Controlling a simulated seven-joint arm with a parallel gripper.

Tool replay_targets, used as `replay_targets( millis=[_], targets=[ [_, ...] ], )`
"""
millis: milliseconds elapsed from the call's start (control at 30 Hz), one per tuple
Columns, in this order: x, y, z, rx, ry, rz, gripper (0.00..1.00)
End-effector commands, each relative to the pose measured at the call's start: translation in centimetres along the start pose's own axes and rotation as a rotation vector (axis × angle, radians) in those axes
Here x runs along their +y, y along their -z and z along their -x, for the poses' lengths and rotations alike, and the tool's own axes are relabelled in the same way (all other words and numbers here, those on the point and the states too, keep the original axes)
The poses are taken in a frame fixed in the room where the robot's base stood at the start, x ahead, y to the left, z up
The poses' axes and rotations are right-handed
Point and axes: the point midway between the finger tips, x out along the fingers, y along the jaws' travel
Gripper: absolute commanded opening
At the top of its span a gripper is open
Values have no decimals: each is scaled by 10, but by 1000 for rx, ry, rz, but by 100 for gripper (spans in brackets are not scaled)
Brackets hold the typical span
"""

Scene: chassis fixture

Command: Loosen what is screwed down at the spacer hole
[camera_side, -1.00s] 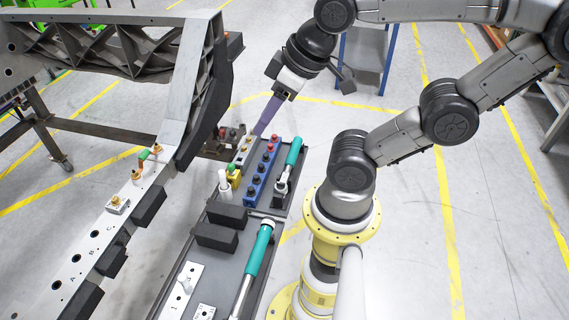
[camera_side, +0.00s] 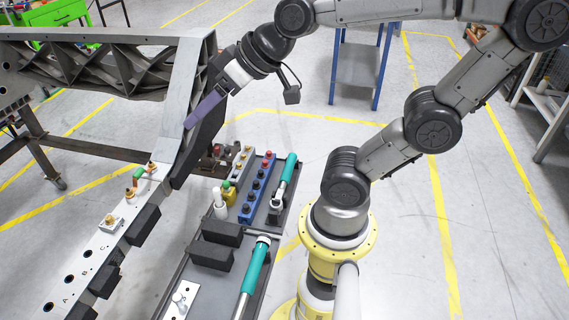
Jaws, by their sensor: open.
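My gripper (camera_side: 190,125) is at upper left, with its long purple fingers pointing down and left, just in front of the chassis upright (camera_side: 184,100). The jaws are open; nothing shows between them. On the chassis rail (camera_side: 83,254) sits a small square pale block with a brass bolt head (camera_side: 110,220); it looks like the spacer. Farther up the rail is a green-and-orange piece (camera_side: 142,174) with brass fittings at its ends. Open holes marked A, B and C lie nearer the front. My gripper is well above and right of the block, not touching it.
Black blocks line the rail's side.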

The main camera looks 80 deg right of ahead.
Motion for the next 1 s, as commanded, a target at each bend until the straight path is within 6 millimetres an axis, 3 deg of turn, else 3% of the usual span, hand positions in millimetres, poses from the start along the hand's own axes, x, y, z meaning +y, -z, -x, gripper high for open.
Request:
replay_targets(
  millis=[167, 267, 367, 467, 567, 667, 800, 900, 1000],
  targets=[
    [29, 45, -45, 49, -46, -153, 68],
    [64, 63, -78, 67, -104, -265, 68],
    [111, 71, -113, 78, -185, -389, 68],
    [166, 64, -146, 75, -280, -511, 68],
    [224, 43, -175, 60, -384, -634, 68],
    [280, 7, -198, 31, -490, -752, 68],
    [346, -60, -220, -27, -630, -907, 68],
    [383, -118, -229, -86, -719, -1016, 68],
    [407, -178, -235, -153, -788, -1122, 68]
  ],
)
